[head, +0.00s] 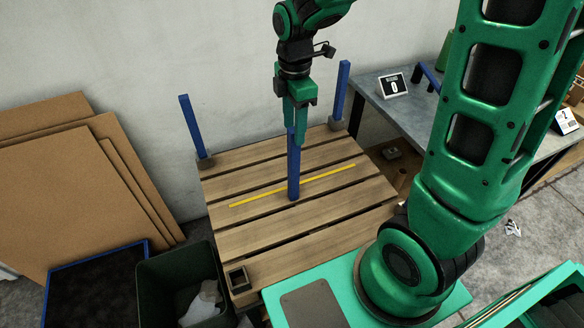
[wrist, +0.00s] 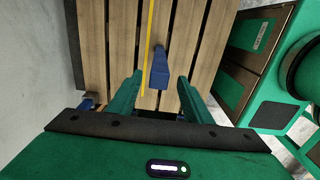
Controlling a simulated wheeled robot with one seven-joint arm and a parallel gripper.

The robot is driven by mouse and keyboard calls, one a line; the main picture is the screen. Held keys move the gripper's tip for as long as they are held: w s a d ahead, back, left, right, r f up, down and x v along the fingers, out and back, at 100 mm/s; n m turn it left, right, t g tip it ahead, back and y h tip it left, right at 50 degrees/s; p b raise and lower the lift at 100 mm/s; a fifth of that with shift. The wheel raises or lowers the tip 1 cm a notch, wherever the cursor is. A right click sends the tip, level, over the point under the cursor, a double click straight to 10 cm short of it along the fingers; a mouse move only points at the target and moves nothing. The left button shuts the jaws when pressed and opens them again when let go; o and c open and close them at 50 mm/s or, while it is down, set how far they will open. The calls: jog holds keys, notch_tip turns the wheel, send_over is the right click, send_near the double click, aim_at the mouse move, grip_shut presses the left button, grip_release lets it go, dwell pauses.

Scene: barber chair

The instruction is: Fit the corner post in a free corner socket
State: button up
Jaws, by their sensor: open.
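The blue corner post (head: 294,172) stands upright near the middle of the slatted wooden pallet (head: 270,252), beside a yellow strip (head: 330,178). My gripper (head: 295,130) points down at the post's upper end. In the wrist view, the post (wrist: 160,68) shows between the spread fingers (wrist: 160,78), with a gap on each side. An empty square corner socket (head: 237,279) is at the pallet's front left. The back left socket (head: 205,163) and back right socket (head: 338,124) each hold a blue post. The front right corner is mostly hidden by my arm.
Brown boards (head: 65,165) lean against the wall at left. A dark bin (head: 182,285) stands close to the front left socket, beside a blue-edged black panel (head: 95,290). A grey table (head: 400,112) with a number sign (head: 393,86) is at back right.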

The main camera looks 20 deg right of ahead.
aim_at(294, 146)
jog(key=shift+w+f, duration=0.15)
jog(key=shift+f, duration=3.55)
grip_shut()
